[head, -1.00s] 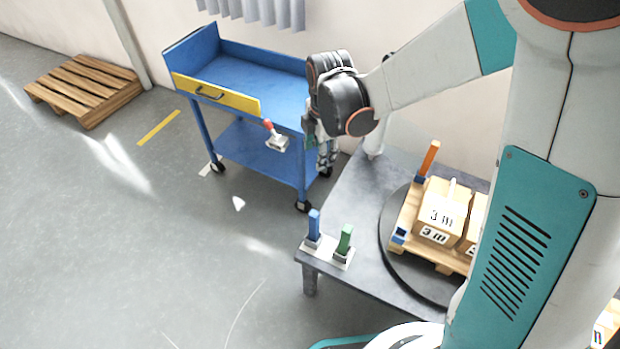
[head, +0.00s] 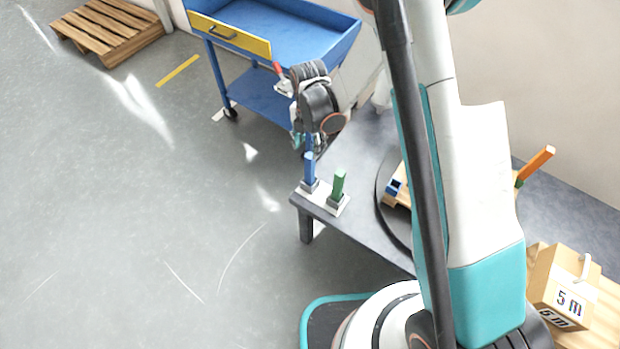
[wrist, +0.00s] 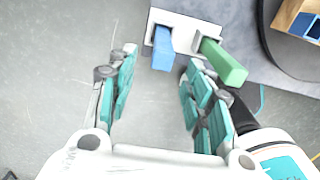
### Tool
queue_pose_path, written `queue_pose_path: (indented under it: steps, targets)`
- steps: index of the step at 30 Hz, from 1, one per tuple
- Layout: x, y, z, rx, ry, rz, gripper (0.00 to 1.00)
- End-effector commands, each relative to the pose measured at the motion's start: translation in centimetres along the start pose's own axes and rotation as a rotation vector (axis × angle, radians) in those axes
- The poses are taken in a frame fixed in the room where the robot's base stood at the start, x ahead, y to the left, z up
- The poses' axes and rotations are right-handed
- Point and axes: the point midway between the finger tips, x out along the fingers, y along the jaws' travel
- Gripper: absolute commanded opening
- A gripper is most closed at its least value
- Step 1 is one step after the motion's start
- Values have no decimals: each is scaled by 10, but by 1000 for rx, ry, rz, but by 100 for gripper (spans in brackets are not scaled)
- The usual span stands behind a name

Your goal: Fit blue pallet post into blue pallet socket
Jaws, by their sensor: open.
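The blue pallet post (head: 310,170) stands upright in a grey holder at the table's near left corner. In the wrist view the blue post (wrist: 162,50) shows ahead, between the fingertips. My gripper (head: 305,143) is above and just behind the post in the head view, with its padded fingers apart. In the wrist view my gripper (wrist: 160,62) is open with nothing held. The blue pallet socket (head: 394,187) is on the pallet corner on the black turntable. A blue corner (wrist: 300,25) also shows in the wrist view. My arm hides most of the pallet.
A green post (head: 338,186) stands close to the right of the blue one, and near the right finger in the wrist view. An orange post (head: 538,163) shows at the right. A carton (head: 562,290) sits at lower right. A blue cart (head: 270,40) stands behind.

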Motion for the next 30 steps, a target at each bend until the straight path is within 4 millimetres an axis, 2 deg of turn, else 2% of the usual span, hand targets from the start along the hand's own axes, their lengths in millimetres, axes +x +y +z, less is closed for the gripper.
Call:
queue_pose_path:
  steps: [1,10,18,26,27,30]
  targets:
    - [7,0,0,0,0,0,47]
    - [24,-1,0,1,0,0,47]
    - [61,-4,0,1,0,0,47]
    - [64,-4,0,1,0,0,47]
    - [64,-4,0,1,0,0,44]
    - [64,-4,0,1,0,0,22]
